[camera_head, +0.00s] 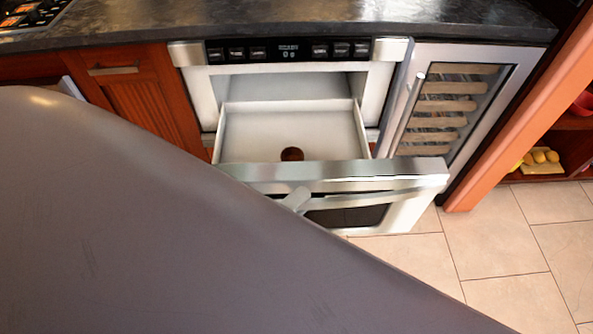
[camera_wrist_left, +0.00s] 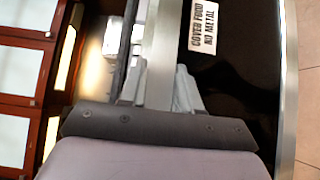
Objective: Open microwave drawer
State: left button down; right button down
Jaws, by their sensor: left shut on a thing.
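The microwave drawer (camera_head: 290,125) is pulled well out of its steel housing, with its white interior showing. A dark round spot shows on the drawer floor. The drawer front has a long steel handle (camera_head: 385,196) and a dark window. My left gripper (camera_head: 297,200) is at the left part of this handle, mostly hidden by my grey arm. In the left wrist view, the fingers of the left gripper (camera_wrist_left: 160,88) are on either side of the handle bar (camera_wrist_left: 163,40) and shut on it. My right gripper is not in view.
A wine cooler (camera_head: 440,105) with a vertical handle stands right of the drawer. Wooden cabinets (camera_head: 125,90) are on the left, and a dark countertop (camera_head: 300,22) runs above. Tiled floor (camera_head: 490,240) is clear at the lower right. My arm covers the lower left.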

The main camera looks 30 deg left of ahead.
pick_arm(q)
jog(key=c, duration=0.9)
grip_release()
jog(key=s, duration=0.3)
jog(key=s+a, duration=0.1)
jog(key=s, duration=0.3)
jog(key=shift+a+b, duration=0.2)
jog(key=shift+b, duration=0.1)
